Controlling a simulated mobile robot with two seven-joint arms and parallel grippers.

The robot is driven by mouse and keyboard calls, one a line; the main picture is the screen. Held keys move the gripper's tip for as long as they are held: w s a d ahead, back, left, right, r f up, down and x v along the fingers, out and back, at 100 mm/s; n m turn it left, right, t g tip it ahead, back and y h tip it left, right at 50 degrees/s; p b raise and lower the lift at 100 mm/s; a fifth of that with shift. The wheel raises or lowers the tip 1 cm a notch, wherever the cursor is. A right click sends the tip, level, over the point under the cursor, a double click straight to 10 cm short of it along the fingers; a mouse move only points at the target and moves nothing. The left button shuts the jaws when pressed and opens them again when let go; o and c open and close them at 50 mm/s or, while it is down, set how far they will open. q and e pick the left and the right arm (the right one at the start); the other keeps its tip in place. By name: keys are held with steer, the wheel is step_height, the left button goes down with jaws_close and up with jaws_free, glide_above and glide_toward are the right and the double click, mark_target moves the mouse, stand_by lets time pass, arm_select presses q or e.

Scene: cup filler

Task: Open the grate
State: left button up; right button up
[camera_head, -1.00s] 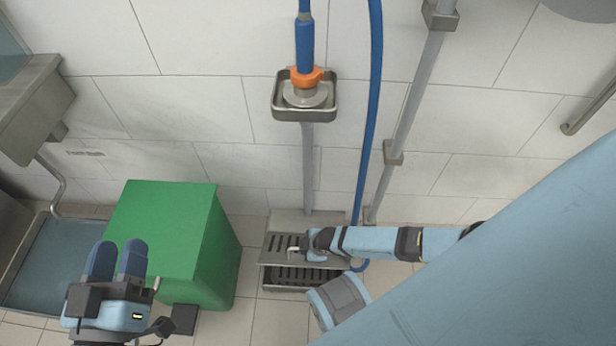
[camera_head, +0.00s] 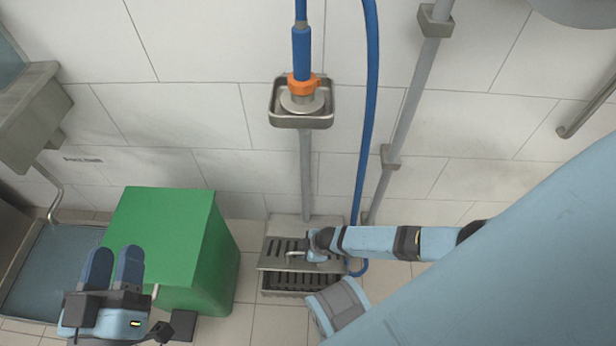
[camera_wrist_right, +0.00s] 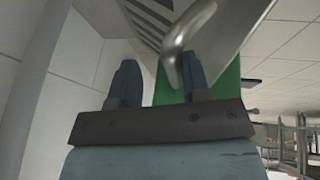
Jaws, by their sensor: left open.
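The grate (camera_head: 274,264) is a slotted metal panel low by the wall, below the middle pipe. It is tilted up, its front edge raised above a dark slotted opening (camera_head: 290,284). A bent metal handle (camera_head: 292,254) sticks out from it. My right gripper (camera_head: 312,252) is at the handle; its fingers are hard to make out there. In the right wrist view the gripper (camera_wrist_right: 160,85) has its two blue fingers apart, with the handle (camera_wrist_right: 182,40) close against the right finger, below the slotted grate (camera_wrist_right: 150,12). My left gripper (camera_head: 112,268) is open and empty, before the green box.
A green box (camera_head: 165,240) stands left of the grate. A blue hose (camera_head: 366,150) and grey pipes (camera_head: 403,110) run down the wall to the right. A steel holder with an orange-collared nozzle (camera_head: 303,100) hangs above. A basin (camera_head: 50,260) is at far left.

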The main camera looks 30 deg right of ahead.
arm_select(q)
steer(key=shift+r, duration=0.1)
arm_select(e)
steer(key=shift+a+r, duration=0.1)
steer(key=shift+r, duration=0.3)
steer(key=p+v, duration=0.2)
steer(key=v, duration=0.1)
steer(key=shift+p+v, duration=0.7)
steer(key=shift+v, duration=0.35)
arm_select(q)
steer(key=a+f+g+y+p, duration=0.2)
steer(key=a+f+y+p, duration=0.1)
steer(key=f, duration=0.2)
steer(key=shift+s+a+f+g, duration=0.15)
steer(key=shift+s+g, duration=0.1)
steer(key=shift+g, duration=0.15)
arm_select(e)
steer(key=v, duration=0.8)
steer(key=shift+d, duration=0.2)
steer(key=shift+f, duration=0.1)
